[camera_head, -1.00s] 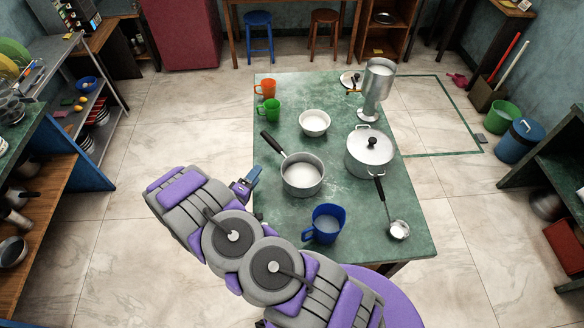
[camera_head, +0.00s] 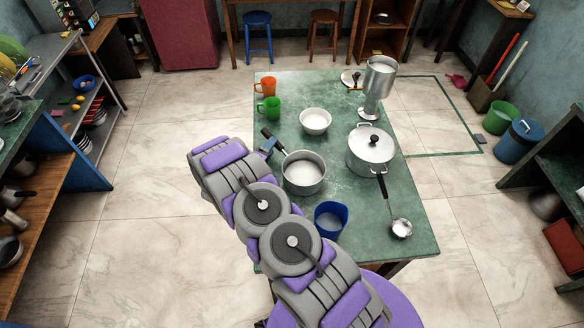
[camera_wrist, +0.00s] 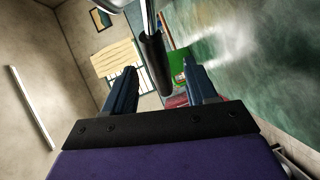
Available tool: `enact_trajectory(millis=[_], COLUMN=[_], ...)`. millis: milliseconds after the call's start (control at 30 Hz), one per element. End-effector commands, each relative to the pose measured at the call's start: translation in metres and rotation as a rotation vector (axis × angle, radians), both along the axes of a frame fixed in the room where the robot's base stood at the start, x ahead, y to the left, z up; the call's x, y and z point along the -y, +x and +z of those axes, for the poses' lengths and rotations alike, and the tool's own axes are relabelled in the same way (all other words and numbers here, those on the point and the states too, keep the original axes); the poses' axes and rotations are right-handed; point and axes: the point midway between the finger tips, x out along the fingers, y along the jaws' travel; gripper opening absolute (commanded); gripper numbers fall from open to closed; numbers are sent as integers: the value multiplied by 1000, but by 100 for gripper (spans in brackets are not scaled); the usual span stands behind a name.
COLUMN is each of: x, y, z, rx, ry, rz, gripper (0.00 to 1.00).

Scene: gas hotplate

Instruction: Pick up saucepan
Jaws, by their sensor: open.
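The saucepan (camera_head: 303,180) is a grey metal pan with a long dark handle, standing upright on the green table. Its handle points to the upper left in the head view. My gripper (camera_head: 267,148) is beside the handle, at the table's left edge. In the wrist view my gripper (camera_wrist: 160,70) is open, and the saucepan's dark handle (camera_wrist: 153,58) shows in the gap between its two blue fingers. Neither finger visibly presses on the handle. How deep the handle sits between them I cannot tell. The pan's inside looks pale and empty.
The green table (camera_head: 285,225) also bears a blue mug (camera_head: 330,220), a lidded pot (camera_head: 370,152), a ladle (camera_head: 401,229), a white bowl (camera_head: 315,121), a green mug (camera_head: 269,108), an orange mug (camera_head: 266,86) and a tall metal blender-like vessel (camera_head: 375,95). Floor left of the table is clear.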

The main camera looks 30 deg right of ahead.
Motion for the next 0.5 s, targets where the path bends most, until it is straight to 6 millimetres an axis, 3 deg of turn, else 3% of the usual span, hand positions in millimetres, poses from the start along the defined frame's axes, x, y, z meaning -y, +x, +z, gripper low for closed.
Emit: enact_trajectory(millis=[100,367,500], x=[13,10,8], y=[6,7,7], z=[-3,-2,-2], rx=[0,-2,-1], ry=[3,-1,-3], rz=[-4,-1,-1], gripper=[57,57,44])
